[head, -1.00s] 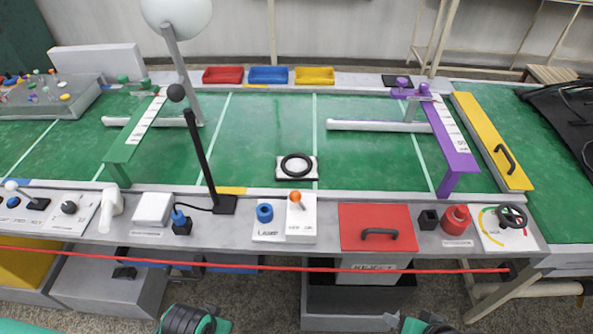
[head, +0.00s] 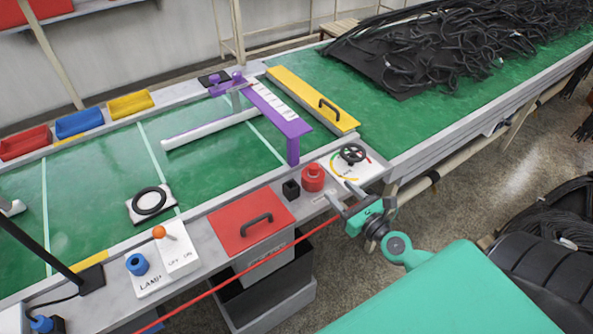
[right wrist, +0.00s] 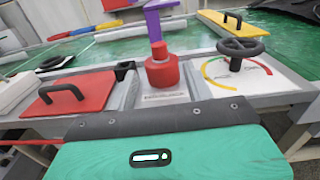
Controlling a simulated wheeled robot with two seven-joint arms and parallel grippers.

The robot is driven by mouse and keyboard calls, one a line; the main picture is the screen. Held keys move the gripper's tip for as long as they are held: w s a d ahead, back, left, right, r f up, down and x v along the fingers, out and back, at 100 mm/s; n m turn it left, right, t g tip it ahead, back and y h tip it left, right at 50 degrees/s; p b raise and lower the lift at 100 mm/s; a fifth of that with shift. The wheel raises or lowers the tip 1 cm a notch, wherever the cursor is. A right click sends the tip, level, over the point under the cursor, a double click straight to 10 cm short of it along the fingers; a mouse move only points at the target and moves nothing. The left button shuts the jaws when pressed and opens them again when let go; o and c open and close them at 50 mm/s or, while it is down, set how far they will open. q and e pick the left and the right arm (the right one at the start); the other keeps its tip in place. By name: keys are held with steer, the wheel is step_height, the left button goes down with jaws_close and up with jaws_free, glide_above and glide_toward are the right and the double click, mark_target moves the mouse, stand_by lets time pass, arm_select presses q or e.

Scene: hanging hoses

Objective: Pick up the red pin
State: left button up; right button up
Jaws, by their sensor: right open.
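The red pin (head: 313,179) is a red cylinder with a narrower knob on top. It stands upright on the grey front ledge, between a small black square block (head: 291,189) and the handwheel panel. In the right wrist view the red pin (right wrist: 161,70) is upright just beyond the teal gripper body, near the middle. My right gripper (head: 343,196) is open and empty, its grey fingers pointing toward the ledge just to the lower right of the pin, apart from it. Its fingertips do not show clearly in the right wrist view. My left gripper is out of view.
A black handwheel (head: 352,153) sits on a white dial panel right of the pin. A red lid (head: 250,222) with a black handle lies to the left. A purple gauge bridge (head: 278,110) stands behind. A red rope (head: 240,274) runs along the front.

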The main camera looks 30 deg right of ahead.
mark_target(310, 165)
steer(key=shift+m, duration=0.3)
steer(key=w+p, duration=0.3)
steer(key=w, duration=0.4)
steer(key=shift+w+a, duration=0.15)
steer(key=shift+w, duration=0.25)
steer(key=shift+w+a+f+p, duration=0.1)
steer(key=shift+w+a+p, duration=0.1)
steer(key=shift+w, duration=0.65)
steer(key=shift+w+a+p, duration=0.1)
steer(key=shift+w+a, duration=0.05)
steer(key=shift+w, duration=0.7)
steer(key=shift+w+a+f+p, duration=0.1)
steer(key=shift+w+a+p, duration=0.1)
steer(key=shift+w, duration=1.05)
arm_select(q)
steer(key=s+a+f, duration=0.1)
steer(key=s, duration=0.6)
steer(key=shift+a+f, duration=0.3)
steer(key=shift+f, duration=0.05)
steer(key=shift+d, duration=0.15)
arm_select(e)
steer(key=shift+c, duration=0.3)
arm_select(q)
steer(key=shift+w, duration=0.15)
arm_select(e)
steer(key=c, duration=1)
